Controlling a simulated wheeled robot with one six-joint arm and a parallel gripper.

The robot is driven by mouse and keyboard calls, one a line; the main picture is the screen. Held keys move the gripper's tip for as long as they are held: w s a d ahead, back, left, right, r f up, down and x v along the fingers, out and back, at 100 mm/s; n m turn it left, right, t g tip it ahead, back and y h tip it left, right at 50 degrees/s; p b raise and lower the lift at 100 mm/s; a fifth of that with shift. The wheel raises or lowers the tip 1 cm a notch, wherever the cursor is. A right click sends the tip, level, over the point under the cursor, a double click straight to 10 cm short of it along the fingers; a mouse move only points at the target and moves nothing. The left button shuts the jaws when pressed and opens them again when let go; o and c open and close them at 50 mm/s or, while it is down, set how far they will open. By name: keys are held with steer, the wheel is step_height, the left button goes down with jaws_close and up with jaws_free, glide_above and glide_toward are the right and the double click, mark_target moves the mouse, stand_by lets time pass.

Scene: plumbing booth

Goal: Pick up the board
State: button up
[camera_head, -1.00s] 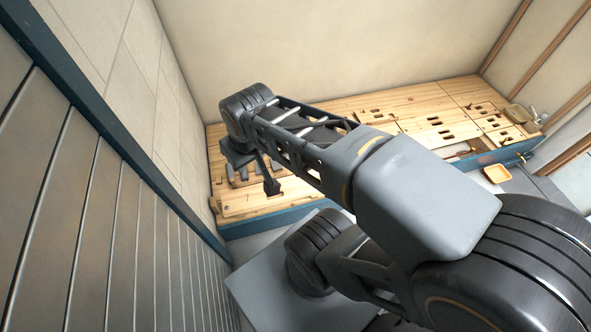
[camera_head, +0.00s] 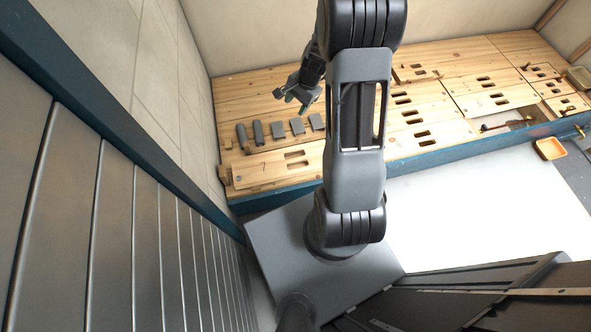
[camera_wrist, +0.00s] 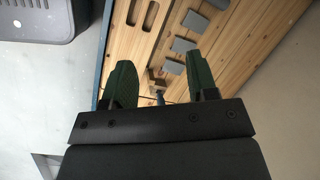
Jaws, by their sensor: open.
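A flat pale wooden board (camera_head: 262,170) with two slots lies at the front left of the wooden bench (camera_head: 228,93). In the wrist view a slotted board (camera_wrist: 120,42) runs along the bench edge at top left. Other slotted boards lie on the bench, so I cannot tell for sure which one the task names. My gripper (camera_head: 293,101) is open and empty, above the bench behind the row of grey pieces. In the wrist view its two green fingers (camera_wrist: 160,57) stand apart with nothing between them, and the board is beyond and left of them.
Several dark grey pieces (camera_head: 279,129) stand in a row behind the board. More slotted boards (camera_head: 418,115) lie to the right. An orange tray (camera_head: 549,148) sits at the front right. A ribbed wall (camera_head: 130,215) closes the left side. Space above the bench looks clear.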

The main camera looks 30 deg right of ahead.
steer(key=d+f+m+y+b, duration=0.1)
steer(key=d+f+m+b, duration=0.2)
steer(key=f, duration=0.9)
steer(key=d+f+m+b, duration=0.2)
steer(key=f+m+b, duration=0.1)
steer(key=f, duration=0.8)
steer(key=b, duration=0.4)
glide_above(296, 159)
steer(key=d, duration=0.3)
steer(key=shift+m, duration=0.4)
steer(key=f, duration=0.9)
steer(key=shift+s+a+f, duration=0.2)
steer(key=shift+s, duration=0.05)
steer(key=shift+s+b+x, duration=0.15)
steer(key=shift+b+x, duration=0.55)
steer(key=shift+x, duration=0.7)
steer(key=shift+s+b+x, duration=0.15)
steer(key=shift+b+x, duration=0.5)
steer(key=shift+x, duration=0.8)
steer(key=shift+a+f+b, duration=0.2)
steer(key=shift+b, duration=0.1)
steer(key=shift+c, duration=0.5)
jaws_close()
steer(key=shift+w, duration=0.1)
